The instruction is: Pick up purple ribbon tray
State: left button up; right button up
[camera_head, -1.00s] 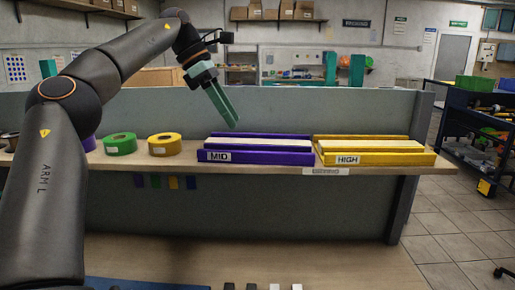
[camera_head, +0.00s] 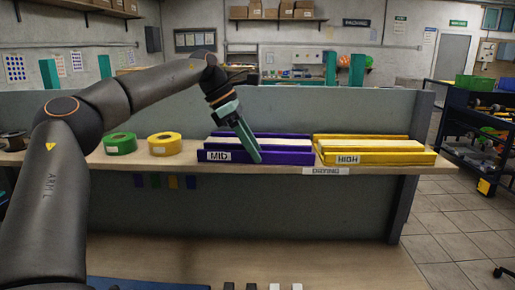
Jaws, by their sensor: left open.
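The purple ribbon tray (camera_head: 285,157), labelled MID, sits on the wooden shelf. A cream strip lies along its top. My left gripper (camera_head: 255,155) has green fingers that point down at the front of the purple tray, right of its MID label. The fingers cover a small part of the tray's front. I cannot tell whether they touch it. The left gripper is open and empty. My right gripper is not in view.
A yellow tray (camera_head: 395,159), labelled HIGH, stands close to the right of the purple one. A yellow roll (camera_head: 165,144) and a green roll (camera_head: 120,144) lie to the left on the shelf. A grey panel (camera_head: 350,108) rises behind.

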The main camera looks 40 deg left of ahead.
pick_arm(q)
grip_shut()
jog(key=shift+r, duration=0.1)
dwell(1.2)
